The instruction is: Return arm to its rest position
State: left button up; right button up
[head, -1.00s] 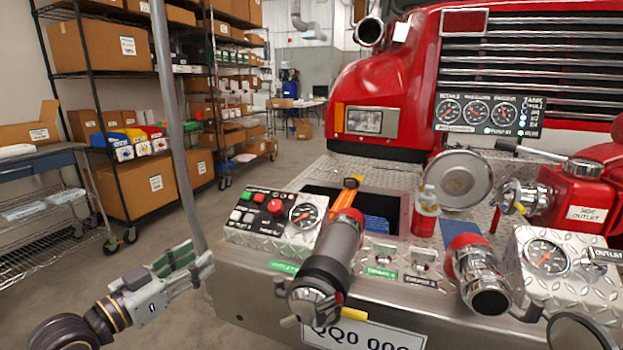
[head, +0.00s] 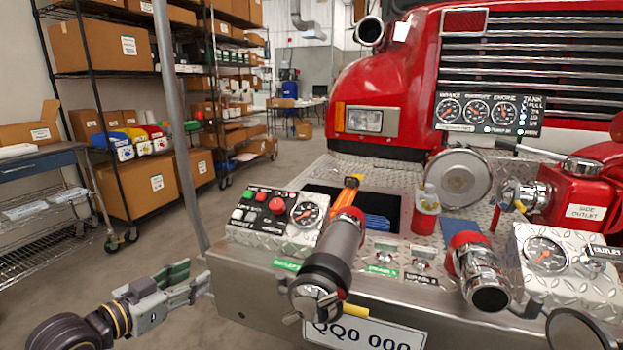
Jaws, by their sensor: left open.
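My left gripper (head: 192,283) is at the lower left of the head view, in front of the left end of the fire truck's metal bumper (head: 240,290). Its fingers are open and point right toward the bumper's left side. I see nothing between them. Whether the near fingertip touches the bumper edge, I cannot tell. My right gripper is out of view.
The bumper carries a control box (head: 278,218), a large nozzle (head: 328,262), a chrome outlet (head: 478,272) and a gauge box (head: 560,262). A grey pole (head: 178,120) rises behind my gripper. Shelves with boxes (head: 105,50) stand left. Floor between is clear.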

pick_arm(q)
jog(key=s+a+f+n+g+y, duration=0.1)
jog(key=s+a+f+g+y, duration=0.15)
jog(key=f, duration=0.85)
jog(key=s+a+f+n+g+y, duration=0.1)
jog(key=f+g+y, duration=0.15)
jog(key=f, duration=0.85)
jog(key=s+d+f+n+g+h, duration=0.1)
jog(key=s+d+f+n+g, duration=0.1)
jog(key=s+d+f, duration=1.3)
jog(key=shift+s+d+f+n+g+h+p, duration=0.25)
jog(key=shift+s+d+g+h+p, duration=0.25)
jog(key=shift+d+g, duration=0.35)
jog(key=shift+a, duration=0.15)
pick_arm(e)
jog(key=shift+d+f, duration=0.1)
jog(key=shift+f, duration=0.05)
pick_arm(q)
jog(key=shift+s+a+f+p, duration=0.1)
jog(key=shift+f+p, duration=0.15)
jog(key=shift+p, duration=0.45)
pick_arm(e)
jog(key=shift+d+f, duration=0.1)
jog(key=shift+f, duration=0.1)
